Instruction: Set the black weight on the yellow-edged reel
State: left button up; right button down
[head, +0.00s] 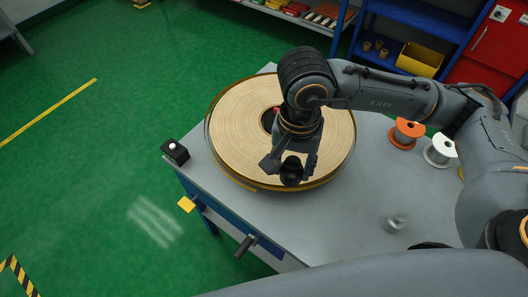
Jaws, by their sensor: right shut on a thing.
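The yellow-edged reel (233,132) lies flat on the grey table, a wide disc of tan wound tape with a dark centre hole partly hidden by my arm. My right gripper (290,165) is over the near right part of the reel, pointing down. It is shut on the black weight (291,171), a small dark round piece between its fingers. I cannot tell whether the weight touches the reel. My left gripper is not in view.
The grey table (330,225) has free room in front. An orange spool (406,133) and a white spool (440,150) stand at right. A small metal piece (397,221) stands near the front. A black button box (175,152) sits at the left corner.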

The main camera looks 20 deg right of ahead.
jog(key=s+a+r+m+p, duration=0.3)
jog(key=a+r+m, duration=0.2)
jog(key=m, duration=0.2)
jog(key=shift+m, duration=0.8)
jog(key=w+d+f+p, duration=0.1)
jog(key=w+f, duration=0.1)
jog(key=w, duration=0.2)
jog(key=w+d+f+p, duration=0.1)
jog(key=w+f, duration=0.2)
jog(key=w, duration=0.1)
jog(key=w+d+f+p, duration=0.1)
jog(key=w+f, duration=0.2)
jog(key=w, duration=0.1)
jog(key=shift+w+d+f, duration=0.2)
jog(key=shift+d, duration=0.05)
jog(key=shift+w+d+f+p, duration=0.1)
jog(key=shift+w+f+p, duration=0.2)
jog(key=shift+f, duration=0.1)
notch_tip(320, 180, down, 3)
jog(key=shift+w+f, duration=0.1)
